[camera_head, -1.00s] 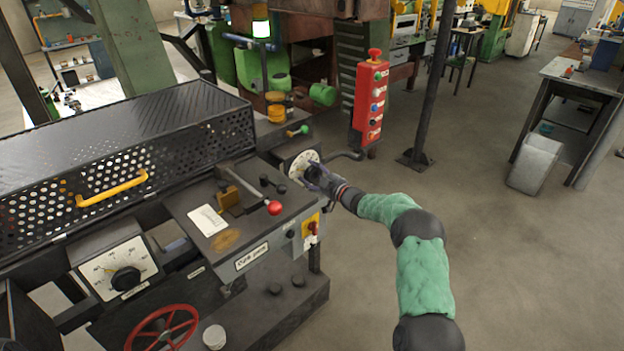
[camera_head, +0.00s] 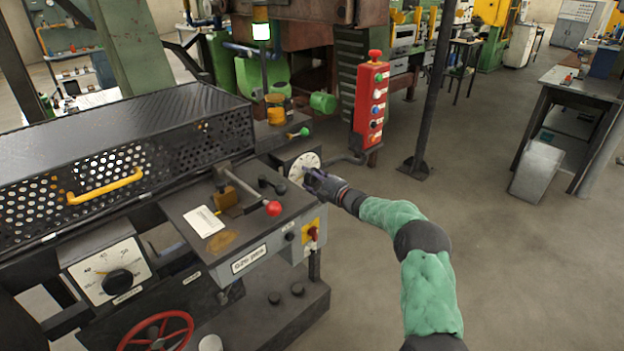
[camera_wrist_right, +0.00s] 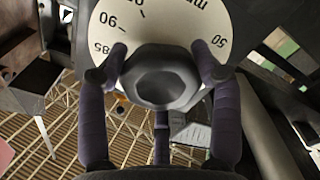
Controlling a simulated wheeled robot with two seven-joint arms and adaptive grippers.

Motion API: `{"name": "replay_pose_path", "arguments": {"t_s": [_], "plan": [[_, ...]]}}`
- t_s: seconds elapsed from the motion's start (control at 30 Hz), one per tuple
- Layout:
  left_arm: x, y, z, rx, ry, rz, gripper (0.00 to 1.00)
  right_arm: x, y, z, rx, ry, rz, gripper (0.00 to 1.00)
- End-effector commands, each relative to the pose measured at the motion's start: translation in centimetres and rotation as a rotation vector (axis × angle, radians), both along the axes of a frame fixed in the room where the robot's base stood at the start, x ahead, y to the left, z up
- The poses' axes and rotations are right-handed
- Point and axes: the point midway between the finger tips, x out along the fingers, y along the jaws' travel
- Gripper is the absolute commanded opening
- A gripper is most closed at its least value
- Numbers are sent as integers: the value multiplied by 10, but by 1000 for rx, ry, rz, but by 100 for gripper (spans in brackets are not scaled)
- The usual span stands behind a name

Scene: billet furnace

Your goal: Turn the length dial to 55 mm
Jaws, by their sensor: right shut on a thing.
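The length dial (camera_head: 300,165) has a round white face on the right end of the machine. In the right wrist view its face (camera_wrist_right: 180,20) shows "mm" and the numbers 50, 85 and 90. A dark grey round knob (camera_wrist_right: 160,77) sits at its middle. My right gripper (camera_head: 311,180) is at the dial, coming from the right. In the wrist view its purple fingers (camera_wrist_right: 160,68) lie on both sides of the knob, shut on it. The gripper and knob hide part of the scale, so I cannot read the setting. My left gripper is not in view.
A red-knobbed lever (camera_head: 273,208) stands on the panel left of the dial. A red button box (camera_head: 371,105) and a dark post (camera_head: 434,90) stand behind and right. Another dial (camera_head: 110,270) with a black knob is at the front left.

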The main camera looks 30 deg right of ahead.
Motion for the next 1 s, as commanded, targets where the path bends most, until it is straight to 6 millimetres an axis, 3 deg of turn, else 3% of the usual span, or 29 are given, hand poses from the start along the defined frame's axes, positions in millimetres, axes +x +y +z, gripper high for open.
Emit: {"name": "replay_pose_path", "arguments": {"t_s": [0.03,0.57,0.6,0.63,0.67,1.0], "plan": [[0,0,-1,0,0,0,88,0,1,-7,-7,9,0,32],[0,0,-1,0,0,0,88,0,0,-6,-27,3,-2,32],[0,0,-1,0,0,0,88,0,0,-6,-27,3,-2,76],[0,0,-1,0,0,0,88,0,0,-6,-27,3,-2,85],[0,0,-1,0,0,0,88,0,0,-6,-27,2,-2,88],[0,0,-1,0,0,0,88,-1,-1,-2,-28,-5,-2,88]]}}
